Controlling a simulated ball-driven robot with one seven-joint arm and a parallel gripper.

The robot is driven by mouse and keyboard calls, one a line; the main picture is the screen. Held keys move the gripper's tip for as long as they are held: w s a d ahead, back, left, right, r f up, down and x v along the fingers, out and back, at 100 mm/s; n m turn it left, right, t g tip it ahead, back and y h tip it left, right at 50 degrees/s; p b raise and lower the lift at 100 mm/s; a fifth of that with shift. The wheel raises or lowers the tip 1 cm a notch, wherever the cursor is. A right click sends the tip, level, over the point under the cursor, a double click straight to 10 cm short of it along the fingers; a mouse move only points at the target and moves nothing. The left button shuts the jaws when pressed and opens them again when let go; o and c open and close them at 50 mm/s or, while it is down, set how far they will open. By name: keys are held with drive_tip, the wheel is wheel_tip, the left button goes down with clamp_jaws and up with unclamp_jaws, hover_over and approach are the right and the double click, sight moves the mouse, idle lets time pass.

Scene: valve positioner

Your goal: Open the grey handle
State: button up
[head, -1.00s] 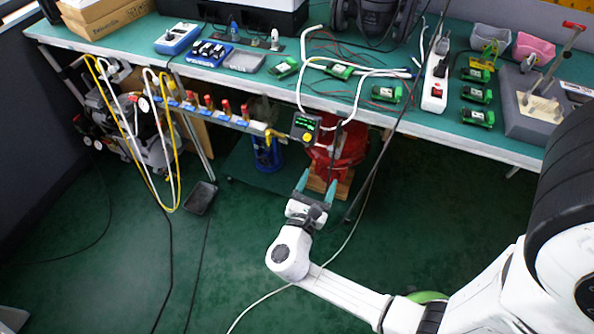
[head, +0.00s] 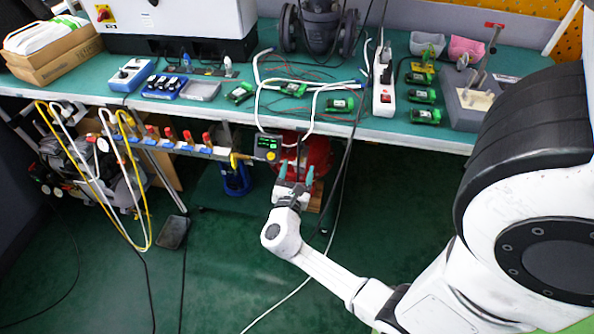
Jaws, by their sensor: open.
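A blue and white valve manifold (head: 178,145) with several red handles runs along the front under the table edge. At its right end are a yellow fitting (head: 236,158) and a dark box with a green display and yellow knob (head: 267,148). I cannot make out a grey handle clearly at this size. My gripper (head: 296,173) has teal fingertips set apart, with nothing seen between them. It is below and right of the dark box, in front of the red container, and appears apart from both.
The green table (head: 215,107) carries green modules, a white power strip (head: 384,85) and other gear. A red container (head: 318,157) and a blue one (head: 236,180) stand beneath. Yellow and white hoses (head: 148,225) hang at left. Cables cross the green floor (head: 225,275).

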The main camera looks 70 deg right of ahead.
drive_tip(key=shift+d, duration=0.15)
drive_tip(key=shift+c, duration=0.2)
drive_tip(key=c, duration=1)
drive_tip(key=shift+f+m+b, duration=0.1)
drive_tip(key=shift+m+b, duration=0.2)
drive_tip(key=shift+b, duration=0.1)
drive_tip(key=shift+f+m+b, duration=0.1)
drive_tip(key=shift+m+b, duration=7.6)
drive_tip(key=shift+m, duration=0.2)
